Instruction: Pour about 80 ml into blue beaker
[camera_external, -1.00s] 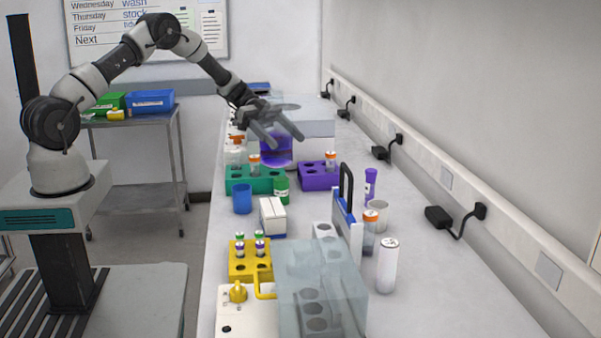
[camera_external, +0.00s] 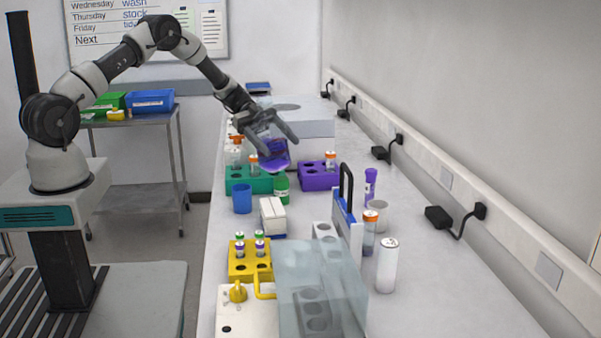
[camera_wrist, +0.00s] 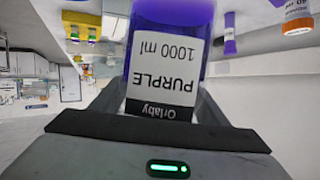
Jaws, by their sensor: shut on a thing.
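My gripper (camera_external: 277,139) is shut on a clear vessel of purple liquid (camera_external: 274,153). It holds the vessel above the bench, tilted, behind the green rack. In the wrist view the vessel (camera_wrist: 163,60) sits between the fingers. Its white label appears upside down and reads "PURPLE 1000 ml". The blue beaker (camera_external: 242,198) stands upright on the bench near its left edge, in front of the green rack and apart from the vessel. I cannot see what is inside the beaker. No stream of liquid shows.
A green rack (camera_external: 240,184) and a purple rack (camera_external: 312,180) hold orange-capped tubes. A green bottle (camera_external: 282,188) and a white box (camera_external: 272,216) stand right of the beaker. A yellow rack (camera_external: 243,262) is nearer the camera. The bench right of the purple rack has free room.

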